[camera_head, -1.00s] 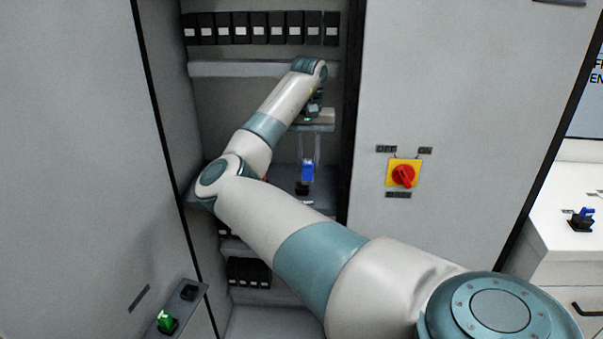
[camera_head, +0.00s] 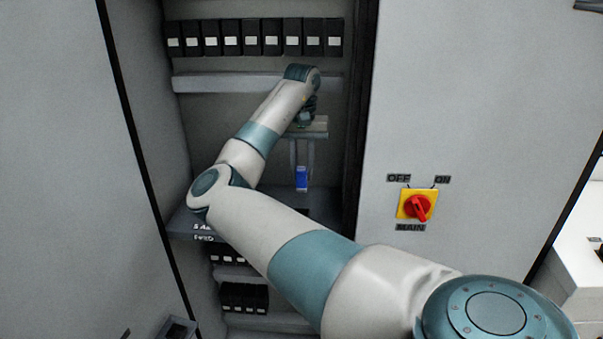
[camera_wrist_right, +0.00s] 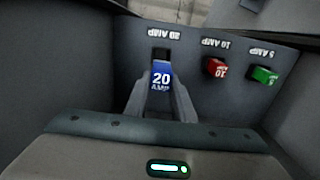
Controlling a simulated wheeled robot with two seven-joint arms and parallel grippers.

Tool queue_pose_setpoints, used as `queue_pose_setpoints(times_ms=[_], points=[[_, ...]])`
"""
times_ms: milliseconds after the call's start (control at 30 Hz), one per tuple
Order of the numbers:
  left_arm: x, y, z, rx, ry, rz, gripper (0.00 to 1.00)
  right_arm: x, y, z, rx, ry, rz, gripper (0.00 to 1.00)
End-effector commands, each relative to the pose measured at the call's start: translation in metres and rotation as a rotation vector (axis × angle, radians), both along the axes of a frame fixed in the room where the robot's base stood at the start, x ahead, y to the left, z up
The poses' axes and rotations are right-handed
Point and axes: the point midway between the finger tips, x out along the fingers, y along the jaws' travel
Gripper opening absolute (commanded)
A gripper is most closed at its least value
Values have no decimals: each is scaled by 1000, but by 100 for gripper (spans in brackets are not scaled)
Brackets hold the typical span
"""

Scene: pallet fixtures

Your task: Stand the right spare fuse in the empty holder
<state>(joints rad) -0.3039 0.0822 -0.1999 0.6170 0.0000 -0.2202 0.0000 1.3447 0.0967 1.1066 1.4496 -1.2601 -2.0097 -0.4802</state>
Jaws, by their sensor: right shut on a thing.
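My right gripper (camera_head: 302,170) is shut on a blue fuse (camera_head: 302,179) inside the open cabinet. In the right wrist view the blue fuse (camera_wrist_right: 161,76), marked 20 AMP, stands between the two fingers (camera_wrist_right: 161,92). A black holder (camera_wrist_right: 160,52) labelled 20 AMP shows just behind the fuse, partly hidden by it. In the head view the fuse hangs above the cabinet shelf (camera_head: 185,224), with a gap below it; the dark holder there is mostly hidden by my arm. My left gripper is not in view.
A red 10 AMP fuse (camera_wrist_right: 215,68) and a green 5 AMP fuse (camera_wrist_right: 264,75) stand beside the 20 AMP holder. Cabinet walls close in on both sides. A row of black breakers (camera_head: 252,38) is above, and a red main switch (camera_head: 417,207) is at right.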

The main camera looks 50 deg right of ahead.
Motion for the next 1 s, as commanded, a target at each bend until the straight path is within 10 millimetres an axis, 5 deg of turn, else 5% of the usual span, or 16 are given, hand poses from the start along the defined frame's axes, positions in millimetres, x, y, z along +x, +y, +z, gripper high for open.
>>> queue_pose_setpoints(times_ms=[533, 1000], points=[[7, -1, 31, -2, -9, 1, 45, 0, 0, -58, 2, 1, 2, 0], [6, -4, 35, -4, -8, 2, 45, 0, 0, -68, 1, 2, 1, 0]])
